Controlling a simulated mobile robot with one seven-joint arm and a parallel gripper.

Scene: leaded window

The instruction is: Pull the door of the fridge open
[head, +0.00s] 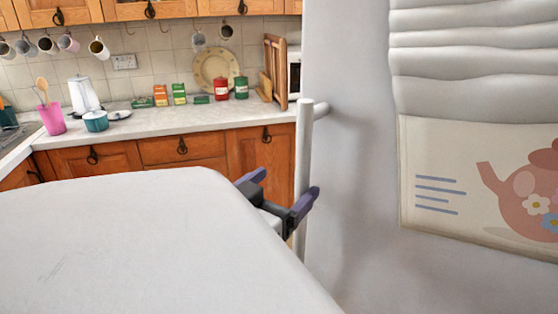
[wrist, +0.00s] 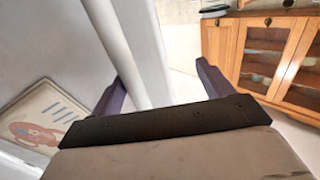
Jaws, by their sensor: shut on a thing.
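The white fridge door (head: 350,190) fills the right of the head view. Its vertical white bar handle (head: 304,150) runs along the door's left edge. My gripper (head: 288,184), with purple fingers, is at the lower part of the bar and shut on it. In the wrist view the handle (wrist: 122,45) passes between the two fingers, nearer the left one; the gripper (wrist: 160,74) has its dark palm edge below. My pale arm hides the lower left of the head view. The door looks closed, though its edge is hard to judge.
Behind on the left, a counter (head: 180,120) carries a kettle (head: 84,95), a pink cup (head: 51,118), tins and boxes. Wooden cabinets (head: 100,160) stand beneath it. A glazed wooden cabinet (wrist: 265,50) shows in the wrist view.

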